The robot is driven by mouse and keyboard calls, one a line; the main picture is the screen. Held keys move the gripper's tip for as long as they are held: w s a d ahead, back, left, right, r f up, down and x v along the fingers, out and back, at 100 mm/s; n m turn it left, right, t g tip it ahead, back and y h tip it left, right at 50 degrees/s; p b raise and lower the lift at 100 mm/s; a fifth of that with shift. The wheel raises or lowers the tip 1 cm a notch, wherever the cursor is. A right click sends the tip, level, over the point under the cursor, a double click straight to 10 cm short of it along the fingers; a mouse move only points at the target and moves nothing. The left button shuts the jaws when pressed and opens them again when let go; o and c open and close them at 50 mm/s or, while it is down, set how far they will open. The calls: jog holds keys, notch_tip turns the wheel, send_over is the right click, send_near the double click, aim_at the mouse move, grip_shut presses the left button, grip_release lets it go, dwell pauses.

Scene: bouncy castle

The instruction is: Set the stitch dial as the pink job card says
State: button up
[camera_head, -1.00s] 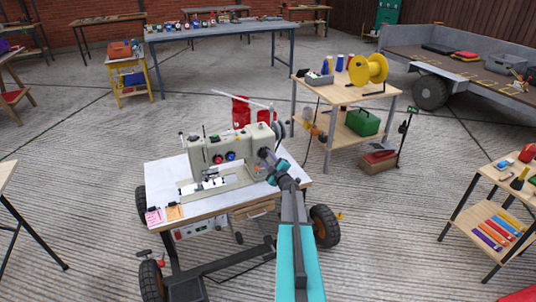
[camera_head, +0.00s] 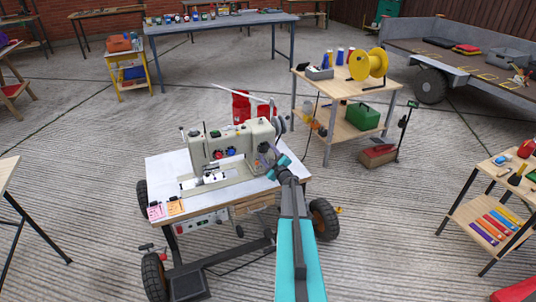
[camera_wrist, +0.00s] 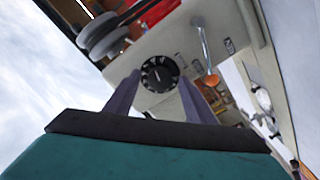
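The cream sewing machine (camera_head: 236,142) stands on a wheeled table. In the wrist view, a round black dial (camera_wrist: 160,74) with white marks and a pale pointer line sits on its cream body. The marks are too small to read surely. My gripper (camera_wrist: 158,80) is open, with one finger to each side of the dial; I cannot tell if they touch it. In the head view, my gripper (camera_head: 267,157) is at the machine's right end and hides the dial. The pink job card (camera_head: 155,211) lies at the table's front left corner; its writing is unreadable.
An orange card (camera_head: 176,207) lies beside the pink one. Red and blue knobs (camera_head: 224,154) show on the machine's front. In the wrist view, a lever with an orange knob (camera_wrist: 211,79) is right of the dial.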

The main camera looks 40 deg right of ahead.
dwell(0.3)
jog(key=v, duration=1.4)
jog(key=shift+b, duration=0.4)
jog(key=shift+w, duration=0.1)
